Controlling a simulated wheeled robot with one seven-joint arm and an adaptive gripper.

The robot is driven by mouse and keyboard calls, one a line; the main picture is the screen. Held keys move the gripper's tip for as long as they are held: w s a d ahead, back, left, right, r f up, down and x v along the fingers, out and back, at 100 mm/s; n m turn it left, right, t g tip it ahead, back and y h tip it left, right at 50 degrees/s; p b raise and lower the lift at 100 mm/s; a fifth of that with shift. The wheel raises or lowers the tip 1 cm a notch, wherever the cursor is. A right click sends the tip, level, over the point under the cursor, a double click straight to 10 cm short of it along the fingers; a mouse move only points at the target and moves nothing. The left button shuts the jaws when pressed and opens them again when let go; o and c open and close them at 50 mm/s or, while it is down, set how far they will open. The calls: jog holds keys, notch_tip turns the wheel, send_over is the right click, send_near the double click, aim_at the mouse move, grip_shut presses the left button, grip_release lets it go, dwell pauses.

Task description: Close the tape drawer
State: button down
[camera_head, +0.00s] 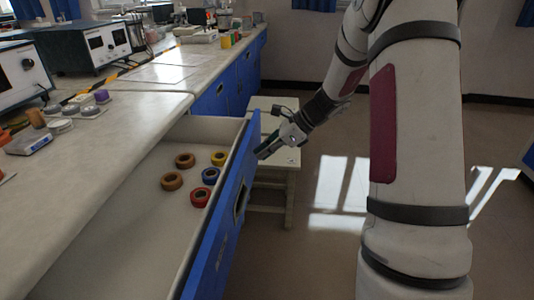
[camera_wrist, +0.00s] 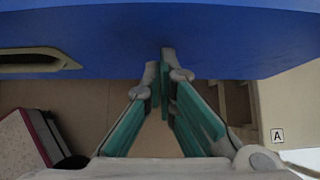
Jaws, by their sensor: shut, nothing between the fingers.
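The tape drawer (camera_head: 232,205) stands pulled out from the lab bench, with a blue front and pale inner walls. Several tape rolls in brown, yellow, blue and red lie inside it, such as a brown roll (camera_head: 185,160). My gripper (camera_head: 262,154) is at the outer side of the blue front, near its far end. In the wrist view the drawer front (camera_wrist: 190,35) fills the top, with its recessed handle (camera_wrist: 35,61) at the left. My gripper (camera_wrist: 165,75) is shut and empty there, its fingertips at the blue front; whether they touch it I cannot tell.
A pale stool (camera_head: 275,160) stands behind my gripper, close to the drawer's far end. The bench top (camera_head: 90,180) holds instruments and more tape rolls along the left.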

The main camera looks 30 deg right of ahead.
jog(key=w+a+p, duration=0.2)
jog(key=w+a, duration=0.3)
jog(key=a, duration=0.2)
jog(key=w+a+p, duration=0.3)
jog(key=w+a, duration=0.2)
jog(key=a, duration=0.2)
jog(key=w+a+p, duration=0.2)
jog(key=w+a, duration=0.4)
jog(key=a, duration=0.2)
jog(key=shift+p, duration=0.3)
jog(key=shift+a, duration=0.15)
